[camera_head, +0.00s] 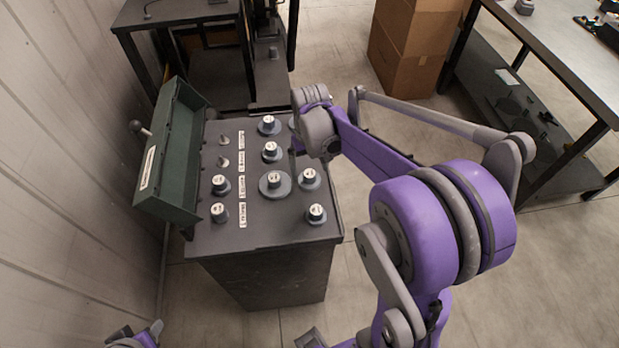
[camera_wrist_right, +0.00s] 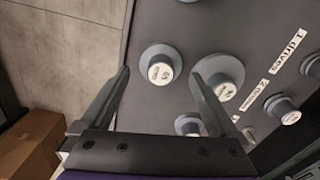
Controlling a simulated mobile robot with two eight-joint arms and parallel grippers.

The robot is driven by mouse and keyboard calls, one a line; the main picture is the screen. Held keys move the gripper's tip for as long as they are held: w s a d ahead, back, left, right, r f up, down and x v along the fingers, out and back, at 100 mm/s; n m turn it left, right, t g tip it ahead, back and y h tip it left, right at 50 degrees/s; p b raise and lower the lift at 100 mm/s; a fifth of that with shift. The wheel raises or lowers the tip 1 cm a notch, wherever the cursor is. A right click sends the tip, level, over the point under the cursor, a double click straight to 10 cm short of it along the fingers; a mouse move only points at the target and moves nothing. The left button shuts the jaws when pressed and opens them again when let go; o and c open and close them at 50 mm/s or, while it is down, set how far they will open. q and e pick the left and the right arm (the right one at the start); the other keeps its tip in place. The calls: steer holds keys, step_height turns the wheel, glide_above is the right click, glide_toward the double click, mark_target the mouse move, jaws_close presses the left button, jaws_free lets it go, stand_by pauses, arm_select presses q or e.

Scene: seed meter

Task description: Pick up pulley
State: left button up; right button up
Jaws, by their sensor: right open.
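Several grey pulleys with white-labelled hubs stand on the dark cabinet top (camera_head: 250,228), among them a wide pulley (camera_head: 275,185), a front right pulley (camera_head: 316,214) and a back pulley (camera_head: 268,126). My right gripper (camera_head: 305,145) is over the right edge of the cabinet and partly hides a pulley there. In the right wrist view its open jaws (camera_wrist_right: 161,74) are empty, with one labelled pulley (camera_wrist_right: 160,66) appearing between the fingertips. A second pulley (camera_wrist_right: 221,77) is by the right finger. Part of my left gripper (camera_head: 138,336) shows at the bottom left; its jaws are unclear.
A dark green tray (camera_head: 165,190) with a label is along the cabinet's left side, near the wall. Cardboard boxes (camera_head: 405,70) stand on the floor behind. A grey workbench (camera_head: 570,45) is at the upper right. White label strips lie between the pulleys.

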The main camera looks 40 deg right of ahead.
mark_target(310, 173)
steer(key=shift+f, duration=1.5)
steer(key=c, duration=1.2)
step_height(310, 173, up, 10)
steer(key=shift+f+p, duration=0.1)
steer(key=shift+p, duration=0.2)
steer(key=shift+c, duration=0.2)
arm_select(q)
steer(key=shift+w+r+p, duration=0.3)
steer(key=shift+r+p, duration=0.05)
steer(key=shift+r, duration=0.3)
steer(key=shift+w+r+p, duration=0.25)
steer(key=shift+r+p, duration=0.1)
steer(key=shift+r, duration=0.3)
steer(key=shift+w+r+p, duration=0.3)
steer(key=shift+r+p, duration=0.05)
steer(key=shift+r, duration=0.3)
arm_select(e)
steer(key=shift+r, duration=2.35)
arm_select(q)
steer(key=shift+s, duration=0.1)
arm_select(e)
steer(key=shift+f, duration=0.1)
